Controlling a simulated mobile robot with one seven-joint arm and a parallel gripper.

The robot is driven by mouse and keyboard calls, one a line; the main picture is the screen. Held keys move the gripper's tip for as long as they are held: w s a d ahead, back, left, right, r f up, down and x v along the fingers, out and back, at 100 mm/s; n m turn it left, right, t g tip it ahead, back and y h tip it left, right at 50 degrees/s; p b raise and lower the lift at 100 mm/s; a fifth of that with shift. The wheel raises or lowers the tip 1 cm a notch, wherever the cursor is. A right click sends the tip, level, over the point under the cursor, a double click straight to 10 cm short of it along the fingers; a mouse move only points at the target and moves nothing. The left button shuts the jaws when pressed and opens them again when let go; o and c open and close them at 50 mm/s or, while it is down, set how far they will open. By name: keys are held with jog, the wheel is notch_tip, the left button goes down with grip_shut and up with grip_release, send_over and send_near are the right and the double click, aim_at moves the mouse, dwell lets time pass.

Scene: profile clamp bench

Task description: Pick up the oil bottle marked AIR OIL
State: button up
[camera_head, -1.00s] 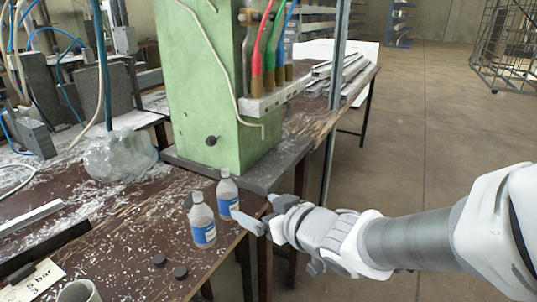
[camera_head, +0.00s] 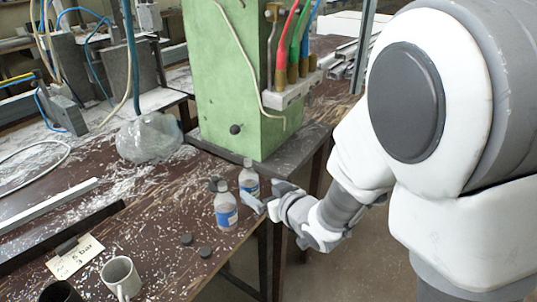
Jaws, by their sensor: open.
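Two clear bottles with blue labels stand upright near the right edge of the brown bench. The front bottle (camera_head: 226,212) is nearer to me, and the rear bottle (camera_head: 249,180) stands just behind it to the right. The label print is too small to read, so I cannot tell which one is marked AIR OIL. My gripper (camera_head: 265,196) is open and empty, at the bench edge just right of the bottles. One finger reaches close to both; I cannot tell whether it touches either.
A green machine column (camera_head: 230,75) stands behind the bottles. A small dark cap (camera_head: 214,184) lies beside them, and two dark discs (camera_head: 196,246) lie in front. A white mug (camera_head: 120,277) and a paper card (camera_head: 76,257) are at the front left. Shavings litter the bench.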

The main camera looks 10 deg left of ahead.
aim_at(253, 187)
jog(key=x, duration=0.2)
jog(key=shift+w+a+f, duration=0.15)
jog(key=shift+f, duration=0.05)
jog(key=b+x, duration=0.1)
jog(key=x, duration=0.3)
jog(key=shift+a+f, duration=0.15)
jog(key=shift+w+a+f, duration=0.15)
jog(key=shift+w+a, duration=0.05)
jog(key=shift+a, duration=0.15)
grip_shut()
